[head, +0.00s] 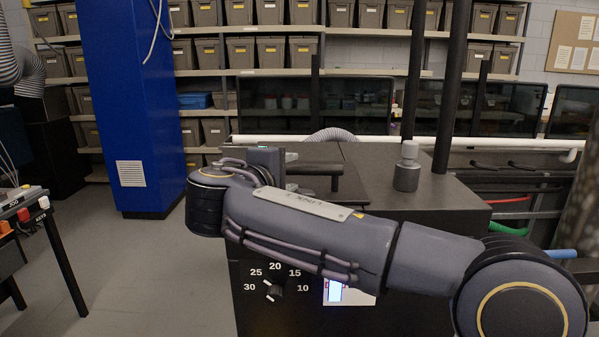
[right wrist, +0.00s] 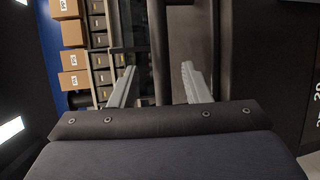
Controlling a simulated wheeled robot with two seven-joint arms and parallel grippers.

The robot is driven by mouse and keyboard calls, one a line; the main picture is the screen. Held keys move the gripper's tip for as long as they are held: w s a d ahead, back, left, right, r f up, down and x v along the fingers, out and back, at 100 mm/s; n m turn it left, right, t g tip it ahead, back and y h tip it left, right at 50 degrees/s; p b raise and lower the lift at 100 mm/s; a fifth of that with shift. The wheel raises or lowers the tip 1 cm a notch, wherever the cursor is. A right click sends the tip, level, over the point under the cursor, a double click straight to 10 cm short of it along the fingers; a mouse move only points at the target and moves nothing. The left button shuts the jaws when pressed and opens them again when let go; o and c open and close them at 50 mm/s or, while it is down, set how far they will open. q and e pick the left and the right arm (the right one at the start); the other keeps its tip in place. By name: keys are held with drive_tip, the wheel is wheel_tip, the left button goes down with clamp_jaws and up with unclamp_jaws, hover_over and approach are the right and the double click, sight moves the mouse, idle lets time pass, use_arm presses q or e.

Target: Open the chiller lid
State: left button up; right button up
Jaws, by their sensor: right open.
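The chiller (head: 440,190) is a dark box in front of me, with a dark lid (head: 352,186) on its top and a black bar handle (head: 322,169) on the lid. My right gripper (head: 297,172) is open at the left part of the lid, its fingers pointing right towards the handle. In the right wrist view, the open right gripper (right wrist: 158,70) has a dark bar (right wrist: 157,45), apparently the handle, running between its pale fingers; I see no clear contact. My right forearm hides much of the chiller's front. My left gripper is out of view.
A grey knobbed fitting (head: 406,175) and dark upright pipes stand on the chiller's right side. A dial (head: 272,291) and small screen (head: 334,291) are on its front. A blue column (head: 130,100) stands left; shelves of grey bins line the back.

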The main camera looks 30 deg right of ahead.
sight(297, 171)
drive_tip(key=x, duration=0.5)
drive_tip(key=shift+d+f, duration=0.1)
drive_tip(key=shift+d, duration=0.05)
clamp_jaws()
